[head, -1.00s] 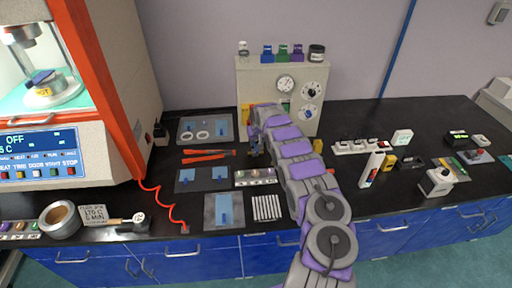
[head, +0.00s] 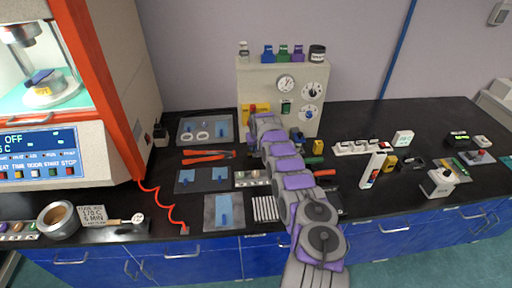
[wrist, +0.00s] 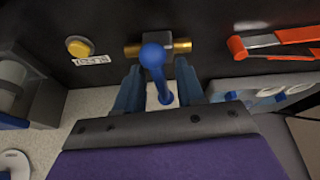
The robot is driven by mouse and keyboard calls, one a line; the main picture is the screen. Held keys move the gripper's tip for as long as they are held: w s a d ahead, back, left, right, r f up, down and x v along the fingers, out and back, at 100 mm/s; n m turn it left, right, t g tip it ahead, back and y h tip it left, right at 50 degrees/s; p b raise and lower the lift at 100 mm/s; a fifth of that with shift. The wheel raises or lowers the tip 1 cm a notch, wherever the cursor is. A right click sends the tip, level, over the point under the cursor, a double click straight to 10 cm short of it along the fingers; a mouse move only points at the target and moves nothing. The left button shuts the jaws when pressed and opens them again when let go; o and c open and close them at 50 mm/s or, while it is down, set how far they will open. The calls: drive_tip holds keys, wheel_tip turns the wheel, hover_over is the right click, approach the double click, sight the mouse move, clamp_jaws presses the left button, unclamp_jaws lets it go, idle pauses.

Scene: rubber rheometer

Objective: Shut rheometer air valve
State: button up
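The air valve shows in the wrist view as a brass pipe body (wrist: 180,46) on the black surface. Its blue lever with a round knob (wrist: 153,56) points toward the lower middle of the picture. My gripper (wrist: 158,68) is open, with one finger on each side of the blue lever. Gaps show between the lever and both fingers, so it is not clamped. In the head view my arm hangs over the bench in front of the beige gauge panel (head: 270,84) and hides the valve and most of the gripper.
Orange-handled tongs (wrist: 275,40) lie beside the valve; they also show in the head view (head: 208,156). A yellow button (wrist: 78,46) with a label is on the other side. The rheometer (head: 60,140) stands at the left. Small tools and trays crowd the bench around the arm.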

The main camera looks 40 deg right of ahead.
drive_tip(key=shift+c, duration=0.4)
clamp_jaws()
drive_tip(key=shift+a+m+p, duration=0.1)
drive_tip(key=shift+m+p, duration=0.3)
drive_tip(key=shift+p, duration=0.1)
drive_tip(key=shift+m+h, duration=0.3)
drive_tip(key=shift+m, duration=0.1)
drive_tip(key=shift+o, duration=0.4)
unclamp_jaws()
